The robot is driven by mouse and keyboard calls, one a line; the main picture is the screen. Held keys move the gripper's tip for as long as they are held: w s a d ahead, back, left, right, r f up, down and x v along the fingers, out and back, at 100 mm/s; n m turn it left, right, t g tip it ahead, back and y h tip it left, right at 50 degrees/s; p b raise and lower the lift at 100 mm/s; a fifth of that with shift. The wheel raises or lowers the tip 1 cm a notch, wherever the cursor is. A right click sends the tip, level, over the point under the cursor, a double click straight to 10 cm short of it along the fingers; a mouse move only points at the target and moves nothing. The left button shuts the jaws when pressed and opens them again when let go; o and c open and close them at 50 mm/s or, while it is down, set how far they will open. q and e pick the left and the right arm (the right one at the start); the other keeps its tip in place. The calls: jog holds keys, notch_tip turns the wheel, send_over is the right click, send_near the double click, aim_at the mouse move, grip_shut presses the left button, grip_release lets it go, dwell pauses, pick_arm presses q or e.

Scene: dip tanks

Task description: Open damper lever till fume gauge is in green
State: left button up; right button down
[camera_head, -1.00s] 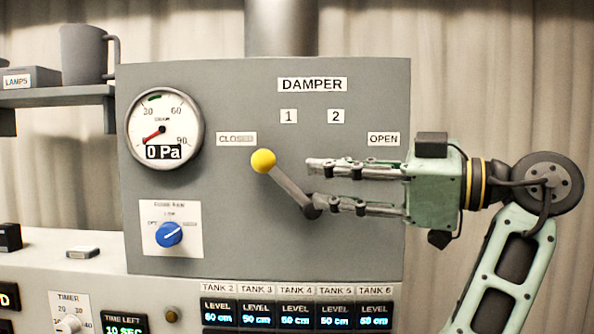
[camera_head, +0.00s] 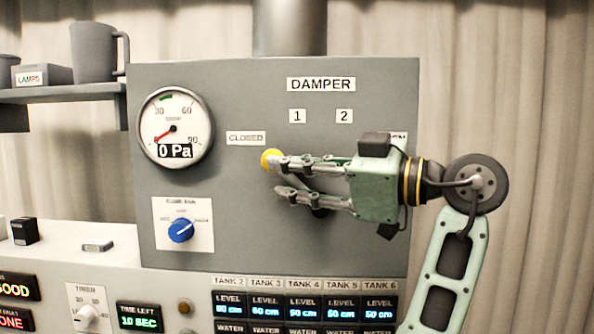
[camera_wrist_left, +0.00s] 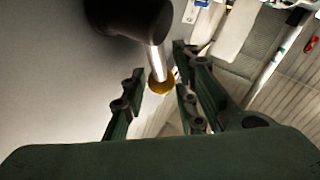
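The damper lever's yellow knob (camera_head: 266,159) points up and left, below the CLOSED label (camera_head: 246,138). Its pivot (camera_head: 320,211) is partly hidden behind my gripper. The fume gauge (camera_head: 175,128) reads 0 Pa; its needle is near 0, off the green band at the top. My left gripper (camera_head: 274,178) is open, its upper fingertip overlapping the knob's right side in the head view. In the left wrist view the knob (camera_wrist_left: 160,83) shows between the two separated fingers, near their tips; I cannot tell if they touch it. My right gripper is not in view.
A blue rotary knob (camera_head: 181,230) is on the panel (camera_head: 240,215) below the gauge. Tank level displays (camera_head: 303,306) run along the console below. A shelf (camera_head: 60,93) with a mug (camera_head: 94,52) stands at left. The OPEN label is mostly hidden by my gripper.

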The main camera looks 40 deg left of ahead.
pick_arm(q)
jog(key=c, duration=0.6)
jog(key=shift+d+r, duration=0.1)
jog(key=shift+d, duration=0.1)
grip_shut()
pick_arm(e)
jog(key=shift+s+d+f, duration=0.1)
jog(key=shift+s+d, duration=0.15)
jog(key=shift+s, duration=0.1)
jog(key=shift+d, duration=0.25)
pick_arm(q)
jog(key=shift+w, duration=0.1)
